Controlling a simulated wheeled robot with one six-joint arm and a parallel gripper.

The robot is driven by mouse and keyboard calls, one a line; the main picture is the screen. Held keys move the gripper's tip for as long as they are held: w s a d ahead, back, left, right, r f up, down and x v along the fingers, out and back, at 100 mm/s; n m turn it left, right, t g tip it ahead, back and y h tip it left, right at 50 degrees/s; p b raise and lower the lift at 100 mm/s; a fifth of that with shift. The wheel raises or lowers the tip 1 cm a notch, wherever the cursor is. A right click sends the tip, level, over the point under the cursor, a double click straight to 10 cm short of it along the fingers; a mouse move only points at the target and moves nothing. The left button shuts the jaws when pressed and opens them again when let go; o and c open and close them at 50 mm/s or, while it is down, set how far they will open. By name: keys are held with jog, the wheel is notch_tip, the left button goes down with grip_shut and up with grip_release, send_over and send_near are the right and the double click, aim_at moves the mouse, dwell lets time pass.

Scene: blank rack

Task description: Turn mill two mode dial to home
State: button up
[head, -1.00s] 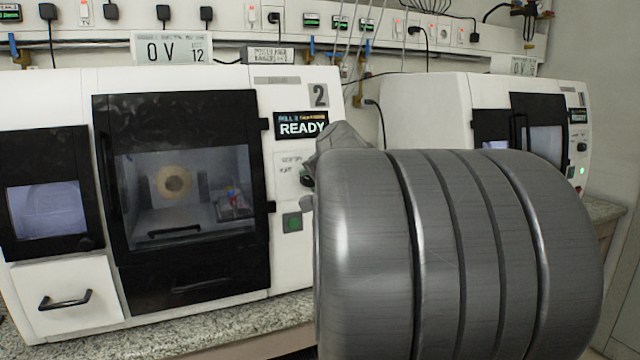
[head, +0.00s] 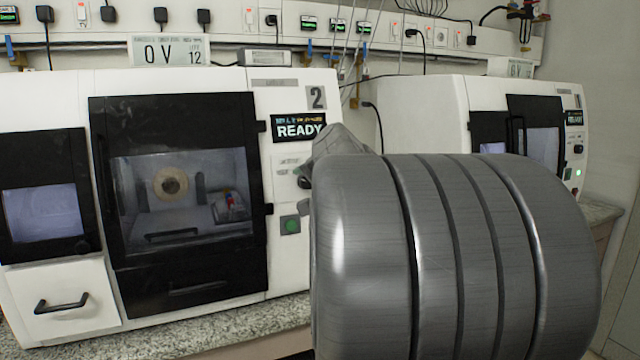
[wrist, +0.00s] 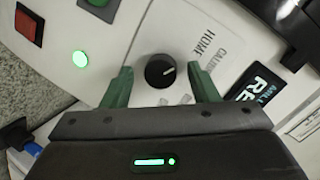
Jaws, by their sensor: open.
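Mill two (head: 288,102) is the white machine with the "2" plate and a screen reading READY. Its mode dial (wrist: 160,71) is a round black knob with a white pointer line, on the white panel in the wrist view. The printed word HOME (wrist: 207,42) stands above and right of the dial there. My gripper (wrist: 161,85) is open, with one green finger on each side of the dial. I cannot tell whether the fingers touch it. In the head view my arm hides most of the dial area.
A green lit button (wrist: 80,59) and a red button (wrist: 29,26) are on the panel nearby. The READY screen (wrist: 262,88) is right of the dial in the wrist view. The mill's black door (head: 180,110) is closed. A second white mill (head: 425,105) stands to the right.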

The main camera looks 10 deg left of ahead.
jog(key=v, duration=1.3)
jog(key=shift+s+d, duration=0.3)
jog(key=shift+w+a, duration=0.1)
jog(key=x, duration=1.3)
jog(key=shift+w+a, duration=0.2)
jog(key=shift+w, duration=0.1)
